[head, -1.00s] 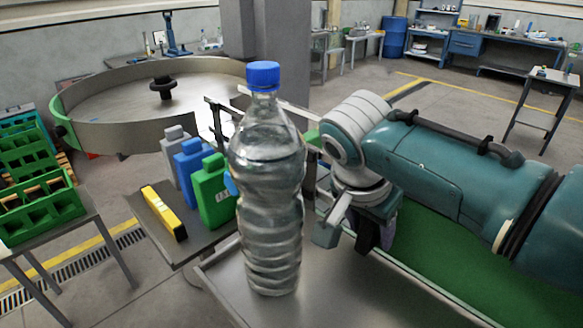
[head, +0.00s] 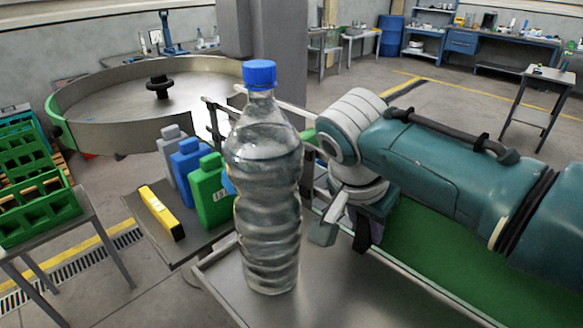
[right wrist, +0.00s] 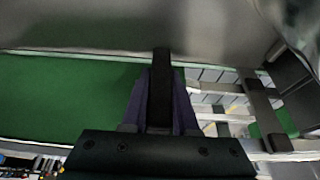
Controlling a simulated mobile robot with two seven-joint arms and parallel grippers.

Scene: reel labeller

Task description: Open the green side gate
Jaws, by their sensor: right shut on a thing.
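I cannot single out the green side gate with certainty. A green curved piece (head: 60,126) sits on the left rim of the round metal turntable, and a small green part (head: 308,137) shows between the bottle and my right arm. My right gripper (head: 365,236) is low beside the green belt, its jaws partly hidden under the wrist. In the right wrist view its purple-grey fingers (right wrist: 160,105) are shut on a dark upright bar (right wrist: 160,65). I cannot tell what the bar belongs to. My left gripper is not in view.
A large clear bottle (head: 265,195) with a blue cap stands upright in front on the metal deck (head: 325,295). The turntable (head: 112,128) is at the back left. Several small bottles, including a green one (head: 208,195), and a yellow block (head: 161,212) sit on a side shelf.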

